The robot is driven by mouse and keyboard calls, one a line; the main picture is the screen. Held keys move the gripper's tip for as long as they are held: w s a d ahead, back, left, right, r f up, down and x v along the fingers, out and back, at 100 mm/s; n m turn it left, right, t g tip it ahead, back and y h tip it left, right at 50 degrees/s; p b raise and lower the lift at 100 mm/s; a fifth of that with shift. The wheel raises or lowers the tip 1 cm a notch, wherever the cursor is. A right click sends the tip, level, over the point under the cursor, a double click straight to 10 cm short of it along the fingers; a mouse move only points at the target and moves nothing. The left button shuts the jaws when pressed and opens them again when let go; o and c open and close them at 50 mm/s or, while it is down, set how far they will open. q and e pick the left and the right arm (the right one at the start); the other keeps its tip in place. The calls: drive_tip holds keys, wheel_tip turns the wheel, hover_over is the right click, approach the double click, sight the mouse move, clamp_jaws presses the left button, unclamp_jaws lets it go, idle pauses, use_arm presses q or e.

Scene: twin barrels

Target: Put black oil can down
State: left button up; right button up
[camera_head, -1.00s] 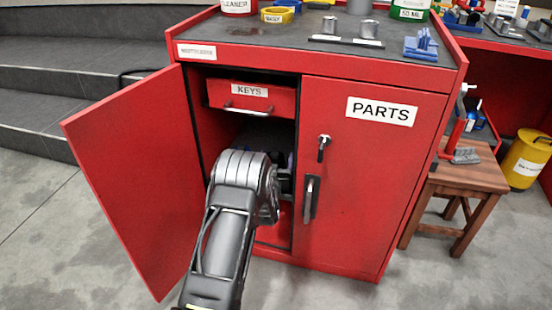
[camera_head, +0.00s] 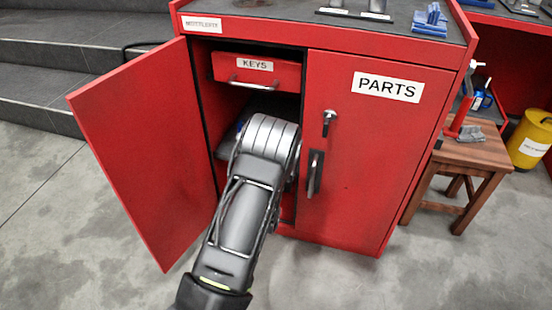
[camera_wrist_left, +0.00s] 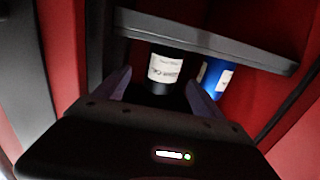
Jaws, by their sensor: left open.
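In the left wrist view a black can (camera_wrist_left: 165,72) with a white label shows beyond my left gripper (camera_wrist_left: 160,90). The two fingers are spread, one on each side of the can, and I cannot tell whether either touches it. My right gripper is out of view.
A blue can (camera_wrist_left: 213,76) stands just right of the black can. The open cabinet door (camera_head: 145,150) is left of my arm, and the shut PARTS door is to its right. A KEYS drawer (camera_head: 257,72) is above. A wooden stool (camera_head: 465,158) stands at right.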

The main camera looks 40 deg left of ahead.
use_arm(q)
drive_tip(key=shift+s+d+r+b, duration=0.15)
drive_tip(key=shift+s+r+b, duration=0.35)
drive_tip(key=shift+s, duration=0.2)
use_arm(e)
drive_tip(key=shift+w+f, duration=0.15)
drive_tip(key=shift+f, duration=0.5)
use_arm(q)
drive_tip(key=shift+s, duration=0.1)
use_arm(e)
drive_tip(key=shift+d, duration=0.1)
